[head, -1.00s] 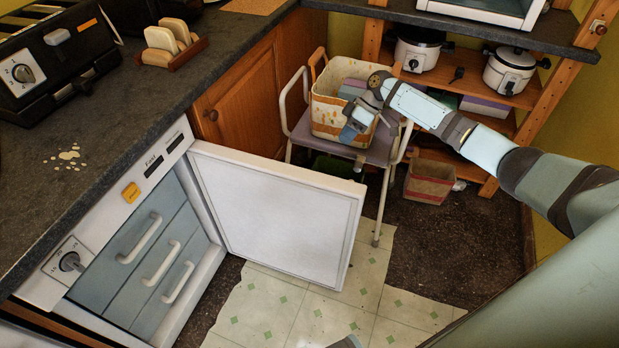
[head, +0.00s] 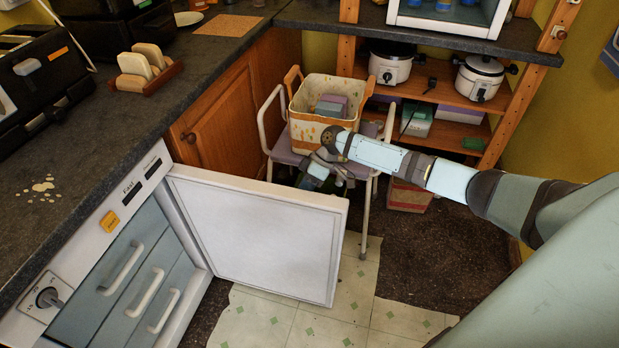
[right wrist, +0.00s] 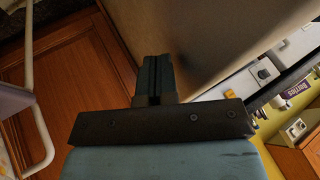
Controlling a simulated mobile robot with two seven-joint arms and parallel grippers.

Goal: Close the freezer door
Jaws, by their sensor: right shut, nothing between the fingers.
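The white freezer door (head: 255,235) stands wide open in the head view, swung out from the freezer's right side, its inner face toward me. The freezer body (head: 110,225) is set under the counter, with grey-blue drawers (head: 130,300) showing. My right gripper (head: 312,180) is shut and empty, just beyond the door's top edge, on its outer side. In the right wrist view, the shut fingers (right wrist: 155,78) are close beside the pale door (right wrist: 230,40); I cannot tell whether they touch it. My left gripper is not in view.
A chair (head: 362,215) bearing a patterned basket (head: 310,130) stands behind the door, close to my right gripper. A wooden cabinet (head: 230,125) is beyond the hinge side. A shelf (head: 430,115) with cookers stands at the back. The tiled floor (head: 285,325) before the freezer is clear.

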